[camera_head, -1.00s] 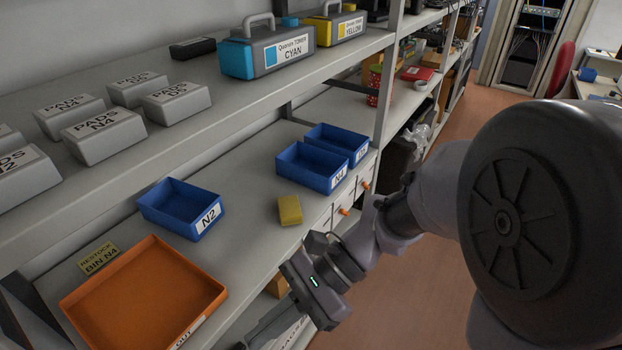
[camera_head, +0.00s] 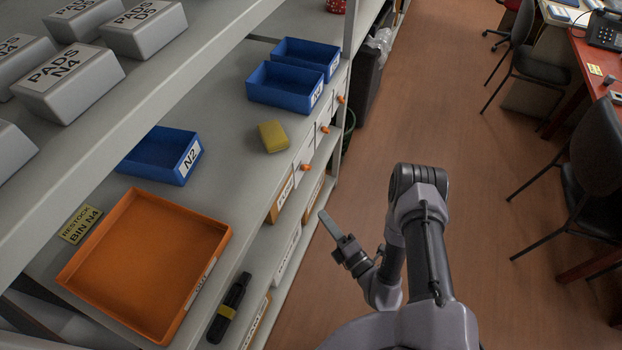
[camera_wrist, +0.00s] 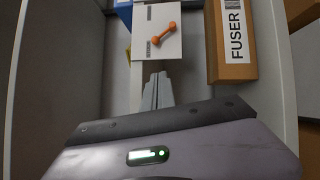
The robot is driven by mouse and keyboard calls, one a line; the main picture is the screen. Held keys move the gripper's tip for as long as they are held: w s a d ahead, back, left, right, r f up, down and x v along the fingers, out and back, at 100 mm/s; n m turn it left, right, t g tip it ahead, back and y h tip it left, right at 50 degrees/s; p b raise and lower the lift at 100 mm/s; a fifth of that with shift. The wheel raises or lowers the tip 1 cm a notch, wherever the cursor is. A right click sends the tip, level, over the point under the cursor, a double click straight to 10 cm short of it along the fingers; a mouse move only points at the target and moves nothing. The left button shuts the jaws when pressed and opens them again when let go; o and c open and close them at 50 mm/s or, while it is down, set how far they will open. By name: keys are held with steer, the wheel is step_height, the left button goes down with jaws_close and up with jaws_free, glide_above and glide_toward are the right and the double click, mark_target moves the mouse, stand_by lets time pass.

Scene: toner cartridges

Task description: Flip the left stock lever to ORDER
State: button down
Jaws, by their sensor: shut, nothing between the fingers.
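Three orange levers sit on white plates along the shelf's front edge. The left lever (camera_head: 305,167) is the nearest in the head view. In the wrist view my gripper's closed fingertips (camera_wrist: 158,78) point toward the plate, just below the lever.
A FUSER box (camera_wrist: 232,40) stands right of the plate. A yellow block (camera_head: 273,137), blue bins (camera_head: 160,172) and an orange tray (camera_head: 72,270) are on the shelf. A black tool (camera_head: 232,300) lies lower down. The floor right of the shelf is clear near my arm.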

mark_target(306, 168)
steer(key=b+x, duration=0.3)
steer(key=x, duration=0.7)
steer(key=shift+s+a, duration=0.1)
steer(key=shift+a, duration=0.05)
steer(key=w, duration=0.1)
steer(key=w+b, duration=0.1)
steer(key=shift+w+r, duration=0.3)
steer(key=shift+w, duration=0.05)
steer(key=shift+w+d+r, duration=0.2)
steer(key=shift+w+d, duration=0.1)
steer(key=shift+w, duration=0.35)
